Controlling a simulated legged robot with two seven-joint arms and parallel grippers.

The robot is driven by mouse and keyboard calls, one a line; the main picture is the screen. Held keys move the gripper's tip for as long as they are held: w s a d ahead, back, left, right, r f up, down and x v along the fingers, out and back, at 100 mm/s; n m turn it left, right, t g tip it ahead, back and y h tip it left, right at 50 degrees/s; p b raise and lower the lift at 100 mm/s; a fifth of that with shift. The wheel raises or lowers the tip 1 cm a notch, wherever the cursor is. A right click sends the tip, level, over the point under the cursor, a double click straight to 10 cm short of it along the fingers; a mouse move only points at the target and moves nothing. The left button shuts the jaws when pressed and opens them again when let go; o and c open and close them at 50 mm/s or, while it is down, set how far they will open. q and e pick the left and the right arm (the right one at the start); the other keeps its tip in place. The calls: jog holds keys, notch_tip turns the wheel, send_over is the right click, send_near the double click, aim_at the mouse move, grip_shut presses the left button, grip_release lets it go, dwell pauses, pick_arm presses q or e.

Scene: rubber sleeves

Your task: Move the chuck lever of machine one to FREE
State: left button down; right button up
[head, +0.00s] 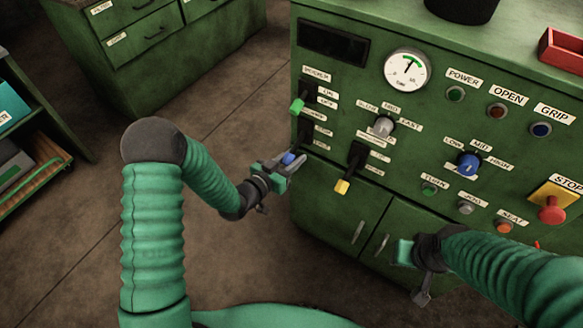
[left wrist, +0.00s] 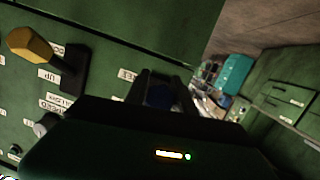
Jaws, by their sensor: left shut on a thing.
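The green control panel of the machine (head: 345,85) carries a lever with a blue knob (head: 288,158), at the left edge below the green-knobbed lever. The small labels beside it are hard to read in the head view; one label in the left wrist view ends in "EE" (left wrist: 127,75). My left gripper (head: 291,162) is shut on the blue knob, which shows dark between the fingers in the left wrist view (left wrist: 160,96). The lever slopes out and down from the panel. My right gripper (head: 405,253) is low in front of the cabinet doors, its fingers unclear.
A green-knobbed lever (head: 297,105) is just above, and a yellow-knobbed lever (head: 342,186) to the right, also in the left wrist view (left wrist: 30,45). Dials, buttons and a red stop button (head: 551,210) fill the right side. Open floor (head: 235,110) lies left of the machine.

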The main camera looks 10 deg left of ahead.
pick_arm(q)
jog(key=shift+w+d+f+t+b, duration=0.1)
jog(key=shift+f+t+b, duration=0.45)
jog(key=shift+b, duration=0.35)
pick_arm(e)
jog(key=shift+s+x, duration=0.15)
jog(key=shift+x, duration=0.5)
jog(key=shift+s+x, duration=0.15)
jog(key=shift+x, duration=0.5)
pick_arm(q)
jog(key=c, duration=1.3)
grip_release()
jog(key=shift+c, duration=0.2)
jog(key=shift+o, duration=1.4)
jog(key=shift+w, duration=0.15)
jog(key=shift+h, duration=0.3)
pick_arm(e)
jog(key=shift+f, duration=0.1)
pick_arm(q)
jog(key=shift+r, duration=0.1)
